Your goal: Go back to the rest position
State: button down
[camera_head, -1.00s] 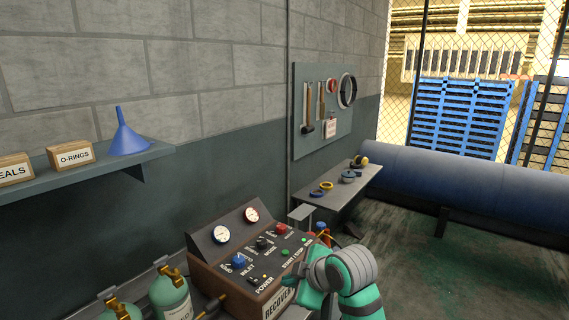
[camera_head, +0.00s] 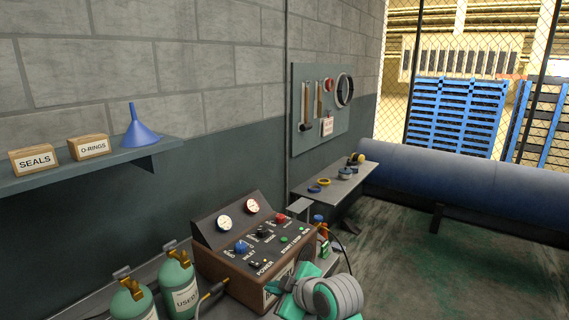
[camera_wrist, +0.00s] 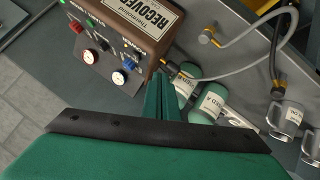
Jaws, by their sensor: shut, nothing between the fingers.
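My gripper (camera_wrist: 165,98) shows in the wrist view with its two green fingers together and nothing between them. In the head view, my green and grey arm end is at the bottom, in front of the right part of the brown recovery machine (camera_head: 213,261); the fingertips cannot be made out there. The machine has two round gauges, knobs and buttons on its sloped panel, and it also shows at the top left of the wrist view (camera_wrist: 150,38). The fingers appear apart from the machine.
Two green cylinders (camera_head: 181,285) stand left of the machine, with hoses nearby. A wall shelf (camera_head: 100,167) holds boxes and a blue funnel (camera_head: 138,130). A side bench (camera_head: 330,188) carries small parts. A large blue tank (camera_head: 460,190) lies at the right; open floor is before it.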

jog(key=s+a+f+m+t, duration=0.2)
jog(key=a+f+m, duration=0.15)
jog(key=f, duration=0.25)
jog(key=s+a+f+m+t, duration=0.2)
jog(key=s+a+f+m, duration=0.1)
jog(key=f+m, duration=0.15)
jog(key=s+d+f+m+t+h, duration=0.25)
jog(key=s+f+m, duration=0.35)
jog(key=s+f, duration=0.6)
jog(key=s+d+f+m+h, duration=0.1)
jog(key=s+d+h, duration=0.1)
jog(key=s, duration=0.6)
jog(key=s+d+f+m+h, duration=0.1)
jog(key=s+h, duration=0.1)
jog(key=s, duration=0.7)
jog(key=s+d+r, duration=0.1)
jog(key=s+r, duration=0.1)
jog(key=s, duration=0.4)
jog(key=s+d+r+n, duration=0.1)
jog(key=s+d+r, duration=0.1)
jog(key=s, duration=0.5)
jog(key=shift+s+d+r+n, duration=0.2)
jog(key=shift+d+r+n, duration=0.1)
jog(key=shift+r, duration=0.5)
